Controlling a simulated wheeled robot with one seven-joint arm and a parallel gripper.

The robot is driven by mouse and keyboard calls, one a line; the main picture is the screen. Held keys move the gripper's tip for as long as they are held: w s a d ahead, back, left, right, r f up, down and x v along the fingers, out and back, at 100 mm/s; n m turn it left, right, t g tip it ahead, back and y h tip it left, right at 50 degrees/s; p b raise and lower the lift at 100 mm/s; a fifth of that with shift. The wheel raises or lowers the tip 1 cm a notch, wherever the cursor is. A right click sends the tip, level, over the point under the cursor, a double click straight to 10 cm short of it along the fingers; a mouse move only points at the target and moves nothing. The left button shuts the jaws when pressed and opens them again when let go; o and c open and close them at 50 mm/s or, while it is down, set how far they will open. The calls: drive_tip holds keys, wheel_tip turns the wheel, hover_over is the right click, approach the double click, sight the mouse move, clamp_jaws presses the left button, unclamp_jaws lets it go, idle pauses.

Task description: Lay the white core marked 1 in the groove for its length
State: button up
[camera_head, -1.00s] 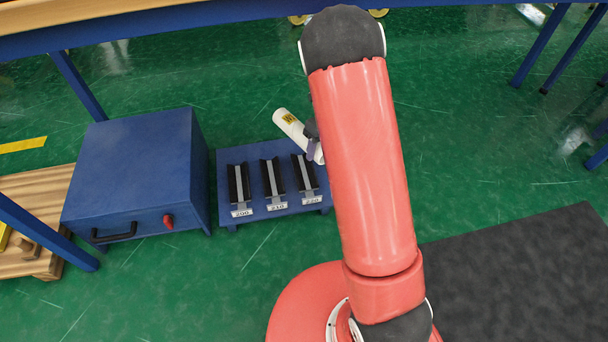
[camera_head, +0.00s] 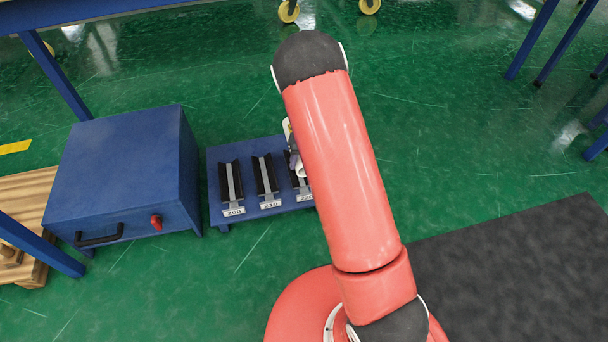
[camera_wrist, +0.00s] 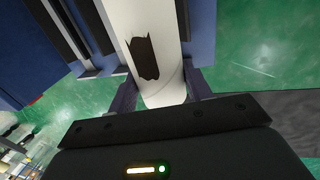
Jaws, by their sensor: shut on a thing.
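The white core (camera_wrist: 155,22) runs up the middle of the wrist view, with a dark ragged patch on its side; no number is readable on it. My gripper (camera_wrist: 160,88) is shut on the core, one finger on each side. In the head view, small parts of the core (camera_head: 300,168) show beside my arm, which hides most of it and the gripper. The core is over the right groove (camera_head: 298,181) of the blue rack (camera_head: 245,209); I cannot tell whether it touches. The left groove (camera_head: 231,182), tagged 200, and middle groove (camera_head: 265,176), tagged 210, are empty. The right tag is partly covered.
A blue cabinet (camera_head: 115,170) with a black handle and red knob stands left of the rack. A wooden pallet (camera_head: 30,195) is at the far left. A dark mat (camera_head: 520,270) lies at the right. Green floor is clear beyond the rack.

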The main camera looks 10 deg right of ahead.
drive_tip(key=shift+f+b, duration=0.6)
drive_tip(key=shift+f, duration=2.05)
drive_tip(key=shift+f, duration=0.65)
drive_tip(key=o, duration=1.1)
drive_tip(key=shift+o, duration=0.2)
